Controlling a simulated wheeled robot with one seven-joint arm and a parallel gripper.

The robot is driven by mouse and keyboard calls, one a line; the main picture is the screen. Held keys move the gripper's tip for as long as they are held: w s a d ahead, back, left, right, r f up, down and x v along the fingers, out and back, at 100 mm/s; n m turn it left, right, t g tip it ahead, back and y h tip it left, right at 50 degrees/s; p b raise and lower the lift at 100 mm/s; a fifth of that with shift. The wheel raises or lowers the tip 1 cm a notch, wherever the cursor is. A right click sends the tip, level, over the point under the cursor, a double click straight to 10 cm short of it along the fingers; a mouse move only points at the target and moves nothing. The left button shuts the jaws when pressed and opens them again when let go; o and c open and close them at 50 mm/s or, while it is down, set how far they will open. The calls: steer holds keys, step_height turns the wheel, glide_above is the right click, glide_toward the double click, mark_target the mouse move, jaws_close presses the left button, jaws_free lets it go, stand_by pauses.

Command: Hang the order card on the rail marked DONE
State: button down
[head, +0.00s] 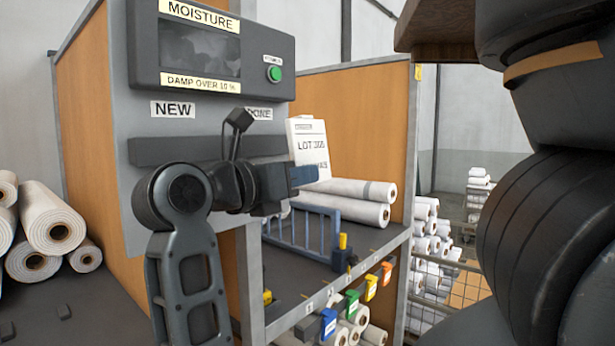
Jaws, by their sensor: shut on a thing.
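The order card (308,140) is white, with "LOT" and digits printed on it. It is upright and slightly tilted, at the right end of the rail area. My gripper (302,177) is shut on the card's lower part and covers some of its print. The dark rail (180,150) runs across the grey panel under the labels NEW (173,109) and DONE (259,113). My arm hides part of the rail and part of the DONE label. I cannot tell whether the card touches the rail.
A moisture meter box (211,50) with a green button (274,74) is above the rail. Below is a shelf with a blue rack (305,229), white rolls (350,203) and coloured tags (371,286) on its front edge. More rolls (50,220) lie at left.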

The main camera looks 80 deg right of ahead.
steer(key=w+d+f, duration=0.1)
steer(key=w+d, duration=0.3)
steer(key=w, duration=0.2)
steer(key=shift+w+f+b, duration=0.2)
steer(key=shift+f+b, duration=0.1)
steer(key=shift+f, duration=0.05)
stand_by(0.5)
stand_by(0.5)
steer(key=c, duration=1)
jaws_free()
steer(key=shift+a+f, duration=0.1)
steer(key=b+v, duration=0.2)
steer(key=v, duration=0.5)
steer(key=shift+w+a, duration=0.25)
steer(key=shift+a, duration=0.05)
